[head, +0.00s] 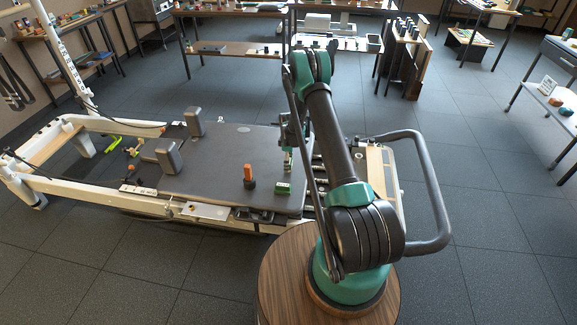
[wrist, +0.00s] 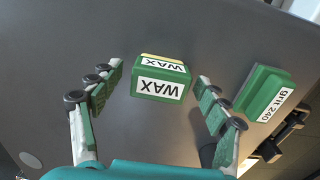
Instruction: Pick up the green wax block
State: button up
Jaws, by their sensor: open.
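The green wax block (wrist: 160,78) lies on the dark grey surface in the wrist view, with white "WAX" labels on two faces and a yellowish strip at its far edge. My gripper (wrist: 159,88) is open, with one finger to each side of the block. Gaps show between the block and both fingers, so it is not gripped. In the head view my gripper (head: 288,150) hangs over the right part of the grey padded carriage (head: 222,165). I cannot clearly make out the wax block there.
A green "grit 240" block (wrist: 265,93) lies just right of my right finger; a green block (head: 283,188) shows near the carriage's front edge. An orange-and-black item (head: 249,177) stands left of it. Two grey upright pads (head: 194,122) stand farther left.

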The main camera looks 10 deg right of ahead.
jog(key=c, duration=1.3)
jog(key=shift+r, duration=0.15)
notch_tip(320, 180, up, 20)
jog(key=shift+f, duration=0.1)
jog(key=o, duration=0.5)
jog(key=c, duration=0.3)
